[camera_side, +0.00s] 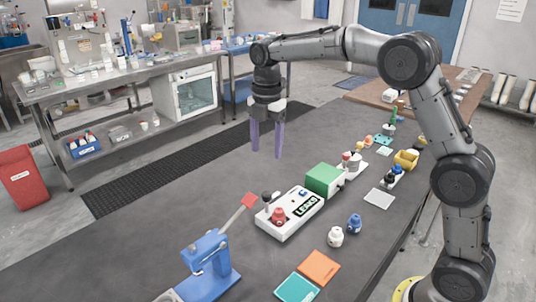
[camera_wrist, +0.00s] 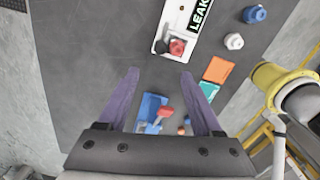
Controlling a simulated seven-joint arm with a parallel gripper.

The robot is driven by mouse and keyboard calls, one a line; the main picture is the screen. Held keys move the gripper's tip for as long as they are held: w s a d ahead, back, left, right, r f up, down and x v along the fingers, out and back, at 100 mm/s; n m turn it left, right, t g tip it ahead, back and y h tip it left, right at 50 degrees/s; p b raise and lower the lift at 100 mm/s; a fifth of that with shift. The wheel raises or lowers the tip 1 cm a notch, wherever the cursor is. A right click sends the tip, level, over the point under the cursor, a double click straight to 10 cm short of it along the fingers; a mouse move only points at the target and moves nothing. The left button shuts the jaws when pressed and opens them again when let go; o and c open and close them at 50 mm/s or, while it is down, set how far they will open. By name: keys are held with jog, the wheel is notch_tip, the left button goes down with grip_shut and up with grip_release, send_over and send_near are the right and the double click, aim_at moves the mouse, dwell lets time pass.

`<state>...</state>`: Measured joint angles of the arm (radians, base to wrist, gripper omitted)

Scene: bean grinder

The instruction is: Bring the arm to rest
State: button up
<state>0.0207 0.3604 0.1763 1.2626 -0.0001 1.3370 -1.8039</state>
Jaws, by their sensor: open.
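My gripper (camera_side: 266,139) points down with its two purple fingers apart and empty, high above the dark table (camera_side: 130,238). In the wrist view my gripper (camera_wrist: 158,92) also shows open, with nothing between the fingertips but bare table. The arm is raised and bent, reaching over the table from the right. No finger touches anything.
Below stand a blue device with a red-tipped lever (camera_side: 212,262), a white "LEAK" box (camera_side: 290,213) and a green block (camera_side: 325,179). Teal (camera_side: 297,289) and orange (camera_side: 320,267) squares lie near the front. The table's left part is clear.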

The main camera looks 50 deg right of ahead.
jog(key=s+r+m+t, duration=0.2)
jog(key=s+r, duration=0.4)
jog(key=s, duration=0.3)
jog(key=s+r+m+t, duration=0.2)
jog(key=s+r, duration=0.4)
jog(key=s, duration=0.3)
jog(key=s+a+f+m+t, duration=0.1)
jog(key=s+f+m, duration=0.9)
jog(key=s+m, duration=0.3)
jog(key=m, duration=0.3)
jog(key=shift+f+t, duration=0.3)
jog(key=shift+f, duration=0.05)
